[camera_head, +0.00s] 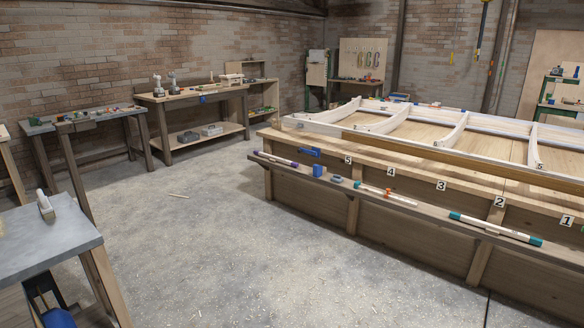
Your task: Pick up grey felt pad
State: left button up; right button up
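I cannot pick out a grey felt pad with certainty in the head view. A small grey-teal item (337,179) lies on the front ledge of the long wooden bench, too small to identify. Grey items (188,137) sit on the lower shelf of the back workbench, also unclear at this distance. Neither of my grippers is in view.
The long bench (330,143) fills the right, with curved white ribs on top. A grey-topped table (40,240) stands at front left, and workbenches (195,94) line the wall. The concrete floor (220,240) between is mostly clear.

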aim_at(337, 179)
jog(key=i+z, duration=0.1)
jog(key=i, duration=0.85)
jog(key=i+j+z, duration=0.1)
jog(key=i, duration=0.8)
jog(key=i+j+z, duration=0.25)
jog(key=i+z, duration=0.15)
jog(key=i, duration=0.15)
jog(key=i+j+z, duration=0.85)
jog(key=i+j, duration=0.1)
jog(key=j, duration=0.05)
